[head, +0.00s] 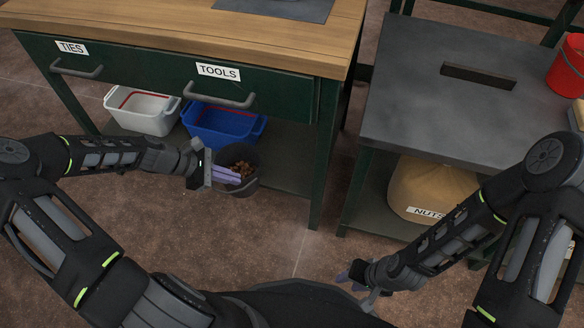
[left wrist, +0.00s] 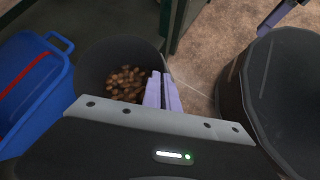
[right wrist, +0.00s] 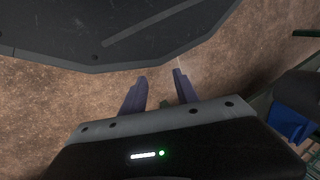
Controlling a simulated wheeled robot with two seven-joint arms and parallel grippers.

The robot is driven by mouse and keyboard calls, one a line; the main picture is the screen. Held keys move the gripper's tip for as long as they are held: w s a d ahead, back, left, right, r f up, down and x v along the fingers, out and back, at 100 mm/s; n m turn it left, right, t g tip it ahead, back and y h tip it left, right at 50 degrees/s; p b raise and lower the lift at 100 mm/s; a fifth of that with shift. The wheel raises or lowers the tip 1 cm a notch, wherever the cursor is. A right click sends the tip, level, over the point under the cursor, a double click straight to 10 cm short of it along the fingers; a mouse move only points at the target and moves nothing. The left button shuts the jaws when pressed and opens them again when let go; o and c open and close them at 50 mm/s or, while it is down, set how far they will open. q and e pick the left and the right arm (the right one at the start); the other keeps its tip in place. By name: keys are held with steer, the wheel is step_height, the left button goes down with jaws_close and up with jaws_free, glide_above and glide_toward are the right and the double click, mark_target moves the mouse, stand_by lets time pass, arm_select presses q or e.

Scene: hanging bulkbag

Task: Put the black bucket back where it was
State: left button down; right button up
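The black bucket (head: 246,186), with brown nut-like pieces inside, is upright at the front of the workbench's lower shelf, just right of the blue bin. I cannot tell whether it rests on the shelf or hangs above it. My left gripper (head: 228,174) has its purple fingers closed together at the bucket's rim. In the left wrist view the fingers (left wrist: 163,88) pinch the near wall of the bucket (left wrist: 95,60). My right gripper (right wrist: 160,75) is open and empty above the floor; it also shows in the head view (head: 352,277).
The blue bin (head: 222,131) and white bin (head: 143,112) stand on the lower shelf (head: 283,175). A bench leg (head: 318,170) is right of the bucket. A grey table (head: 450,125) with a NUTS sack (head: 425,190) beneath stands further right. The floor in front is clear.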

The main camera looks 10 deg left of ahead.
arm_select(q)
steer(key=w+d+b, duration=0.5)
steer(key=w+d, duration=0.7)
steer(key=d, duration=0.1)
steer(key=shift+d, duration=0.4)
steer(key=shift+s, duration=0.1)
step_height(320, 180, down, 3)
steer(key=shift+f+b, duration=0.2)
steer(key=shift+b, duration=0.95)
steer(key=c, duration=1.6)
jaws_free()
steer(key=shift+c, duration=0.2)
